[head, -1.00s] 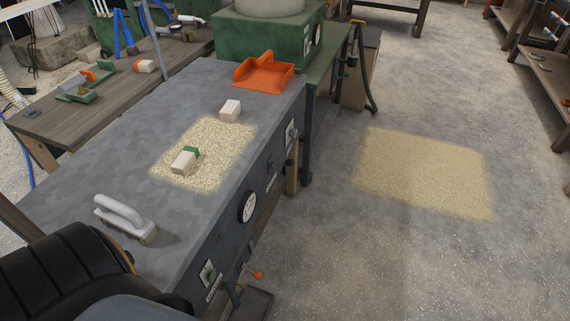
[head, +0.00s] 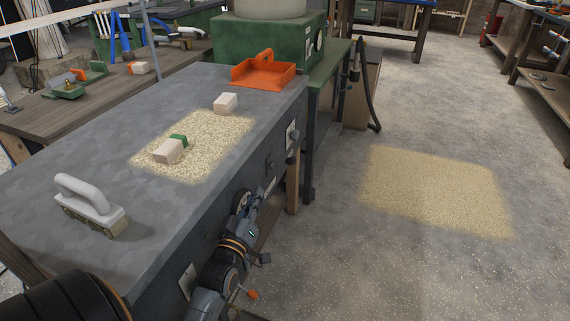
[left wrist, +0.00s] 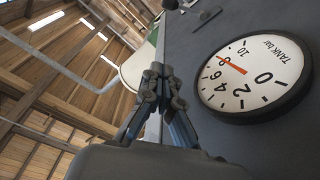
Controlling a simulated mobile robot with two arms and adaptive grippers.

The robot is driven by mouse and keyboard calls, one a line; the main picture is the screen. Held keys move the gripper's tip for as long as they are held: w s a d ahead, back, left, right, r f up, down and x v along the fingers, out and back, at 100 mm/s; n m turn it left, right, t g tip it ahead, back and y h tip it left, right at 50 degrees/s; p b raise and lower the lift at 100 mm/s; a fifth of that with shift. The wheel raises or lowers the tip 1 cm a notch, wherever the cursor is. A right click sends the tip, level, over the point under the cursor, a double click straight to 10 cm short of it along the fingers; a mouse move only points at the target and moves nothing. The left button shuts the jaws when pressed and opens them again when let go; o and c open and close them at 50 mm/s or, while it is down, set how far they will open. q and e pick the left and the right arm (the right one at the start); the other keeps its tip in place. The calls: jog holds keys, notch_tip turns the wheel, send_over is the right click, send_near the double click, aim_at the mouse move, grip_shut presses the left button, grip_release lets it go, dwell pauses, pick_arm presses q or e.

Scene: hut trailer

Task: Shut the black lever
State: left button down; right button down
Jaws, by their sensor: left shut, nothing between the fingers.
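A small black lever (head: 292,158) appears to stick out from the dark front panel of the workbench, below a pale plate near its far end. A second small dark fitting (head: 269,163) sits to its left, and I cannot tell for certain which is the task's lever. My left gripper (head: 268,190) is beside the panel, near the gauge and short of the dark fittings. In the left wrist view its fingers (left wrist: 160,75) are together and empty. Dark fittings (left wrist: 208,14) show at the top there, partly cut off. My right gripper is not in view.
A round tank gauge (left wrist: 255,75) is on the panel close to my left fingers. The grey workbench (head: 110,120) carries a float (head: 90,203), pale blocks (head: 225,103) and an orange dustpan (head: 263,72). An orange-tipped handle (head: 252,293) is low on the panel.

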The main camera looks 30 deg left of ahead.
aim_at(285, 163)
pick_arm(q)
jog(key=shift+w, duration=0.1)
